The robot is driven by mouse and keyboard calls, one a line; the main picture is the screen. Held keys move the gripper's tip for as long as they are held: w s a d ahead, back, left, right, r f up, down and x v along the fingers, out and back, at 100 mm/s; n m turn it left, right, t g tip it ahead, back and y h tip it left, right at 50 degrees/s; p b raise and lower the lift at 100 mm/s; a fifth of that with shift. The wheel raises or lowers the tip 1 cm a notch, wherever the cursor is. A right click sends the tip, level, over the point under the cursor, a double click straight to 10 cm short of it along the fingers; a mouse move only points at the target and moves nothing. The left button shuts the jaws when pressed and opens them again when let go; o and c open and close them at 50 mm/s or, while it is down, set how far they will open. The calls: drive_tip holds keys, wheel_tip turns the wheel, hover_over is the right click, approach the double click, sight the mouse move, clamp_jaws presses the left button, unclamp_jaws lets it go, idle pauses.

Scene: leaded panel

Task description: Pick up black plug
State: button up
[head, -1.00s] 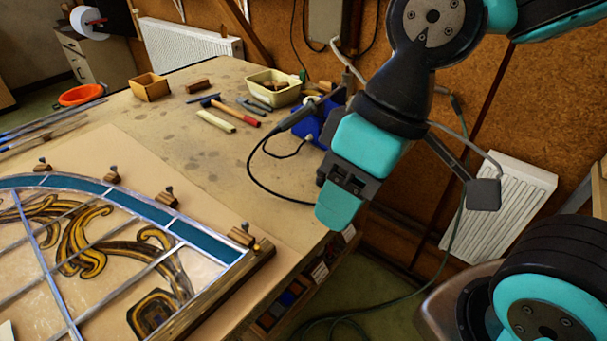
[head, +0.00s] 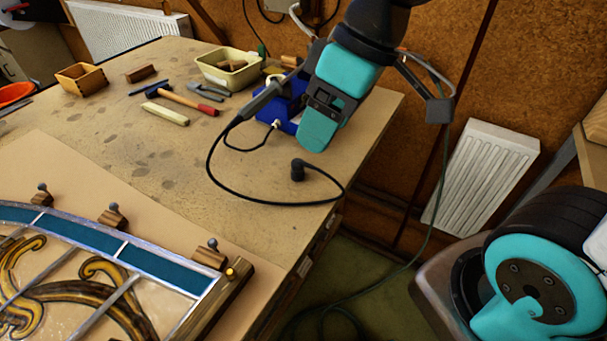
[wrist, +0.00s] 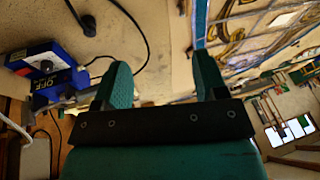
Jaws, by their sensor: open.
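The black plug (head: 298,170) stands on the bench near its right edge, at the end of a black cable (head: 250,197) that loops across the bench top. It also shows at the top left of the wrist view (wrist: 88,25), outside the jaws. My gripper (head: 322,132) is just beyond and to the right of the plug in the head view, apart from it. In the wrist view my gripper (wrist: 164,82) has its two green fingers spread, with nothing between them.
A blue station (head: 287,118) with a soldering iron (head: 262,100) sits close behind my gripper; the wrist view shows an "OFF" label on it (wrist: 50,82). A cream tub (head: 230,75) and a hammer (head: 190,102) lie farther back. A leaded panel (head: 90,245) fills the front left.

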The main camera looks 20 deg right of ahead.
drive_tip(key=n+t+b, duration=0.2)
drive_tip(key=b, duration=0.5)
approach(297, 162)
drive_tip(key=shift+h, duration=0.3)
drive_tip(key=x, duration=0.6)
drive_tip(key=shift+s+d+f+p, duration=0.1)
drive_tip(key=shift+s+f+p, duration=0.1)
drive_tip(key=shift+p, duration=0.15)
drive_tip(key=shift+w+a+p+x, duration=0.1)
drive_tip(key=shift+a+p+x, duration=0.1)
drive_tip(key=shift+x, duration=1.2)
drive_tip(key=shift+w+a+p+x, duration=0.15)
drive_tip(key=shift+a+p+x, duration=0.05)
drive_tip(key=shift+x, duration=1.2)
drive_tip(key=shift+r, duration=0.15)
drive_tip(key=c, duration=1)
